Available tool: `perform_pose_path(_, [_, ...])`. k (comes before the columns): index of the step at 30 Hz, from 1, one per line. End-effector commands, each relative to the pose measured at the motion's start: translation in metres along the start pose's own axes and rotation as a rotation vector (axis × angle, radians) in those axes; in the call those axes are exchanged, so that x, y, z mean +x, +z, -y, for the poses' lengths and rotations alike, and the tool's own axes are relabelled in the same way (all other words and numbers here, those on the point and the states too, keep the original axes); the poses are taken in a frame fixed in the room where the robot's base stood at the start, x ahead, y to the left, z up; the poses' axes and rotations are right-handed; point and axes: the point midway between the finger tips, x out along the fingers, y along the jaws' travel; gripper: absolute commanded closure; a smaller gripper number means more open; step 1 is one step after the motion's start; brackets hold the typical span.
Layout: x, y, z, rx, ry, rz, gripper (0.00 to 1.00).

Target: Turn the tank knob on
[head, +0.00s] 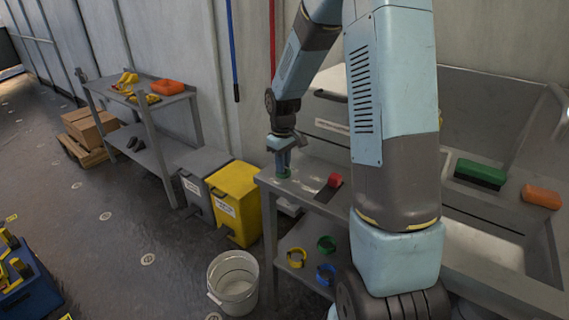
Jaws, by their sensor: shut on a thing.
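My gripper (283,160) points down over the left end of the metal bench (312,194). It is shut on a small greenish thing (284,174) at the bench top. The fingers hide most of this thing, and I cannot tell whether it is the tank knob. A red round knob-like piece (335,180) stands on the bench to the right of my gripper, apart from it, near a dark strip. No tank can be made out for sure, and my arm covers part of the bench.
Yellow (236,205) and grey (197,170) bins stand left of the bench, with a white bucket (233,281) in front. Coloured rings (326,273) lie on the lower shelf. Green (481,173) and orange (541,196) brushes lie by the sink. The floor at left is mostly clear.

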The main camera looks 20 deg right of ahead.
Motion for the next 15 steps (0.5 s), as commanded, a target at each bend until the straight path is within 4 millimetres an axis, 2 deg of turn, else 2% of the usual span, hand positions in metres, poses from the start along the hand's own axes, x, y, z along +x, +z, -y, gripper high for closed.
perform_pose_path(15, [-0.0020, -0.0018, -0.0028, -0.108, 0.006, -0.006, 1.00])
